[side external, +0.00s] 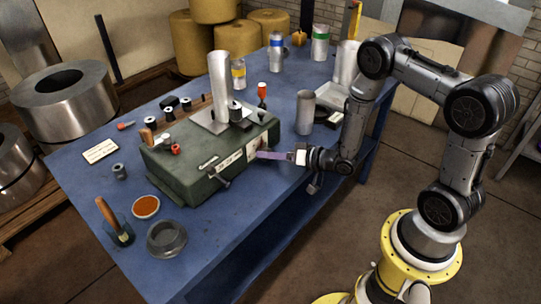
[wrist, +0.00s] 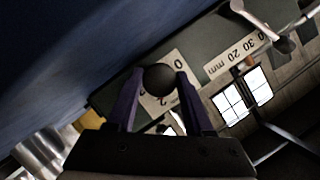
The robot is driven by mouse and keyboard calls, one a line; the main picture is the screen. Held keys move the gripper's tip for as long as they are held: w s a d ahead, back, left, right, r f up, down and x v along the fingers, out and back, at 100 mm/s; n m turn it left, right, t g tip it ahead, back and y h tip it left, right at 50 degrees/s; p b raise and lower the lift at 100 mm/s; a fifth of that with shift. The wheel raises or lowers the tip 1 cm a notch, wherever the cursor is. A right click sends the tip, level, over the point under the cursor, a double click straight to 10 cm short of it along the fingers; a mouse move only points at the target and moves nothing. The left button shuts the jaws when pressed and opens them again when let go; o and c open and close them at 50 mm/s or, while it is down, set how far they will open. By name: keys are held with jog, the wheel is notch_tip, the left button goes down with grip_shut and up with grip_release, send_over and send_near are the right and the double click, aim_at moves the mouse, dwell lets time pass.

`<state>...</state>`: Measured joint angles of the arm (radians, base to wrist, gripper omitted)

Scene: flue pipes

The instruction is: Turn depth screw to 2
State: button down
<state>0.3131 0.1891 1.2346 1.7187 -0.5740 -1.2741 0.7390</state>
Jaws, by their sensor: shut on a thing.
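The green machine box (side external: 205,160) stands on the blue table, and its front face also shows in the wrist view (wrist: 110,95). A round black knob (wrist: 160,77), apparently the depth screw, sits in front of a pale plate (wrist: 178,62) bearing a 0 and what looks like a 2. My gripper (wrist: 159,78) has its two purple fingers shut on the knob, one on each side. In the side view my gripper (side external: 262,154) reaches the box's right front face from the right, and the knob is hard to make out there. I cannot read a pointer on the knob.
A scale plate marked in mm (wrist: 236,52) and a crank handle (side external: 217,178) are on the same face. A metal pipe (side external: 222,78) stands on the box. A grey cylinder (side external: 305,112) stands behind my gripper. A dark round dish (side external: 166,239) lies at the front.

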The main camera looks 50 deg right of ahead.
jog(key=shift+c, duration=1.5)
grip_release()
jog(key=v, duration=1.4)
jog(key=shift+w+a, duration=0.15)
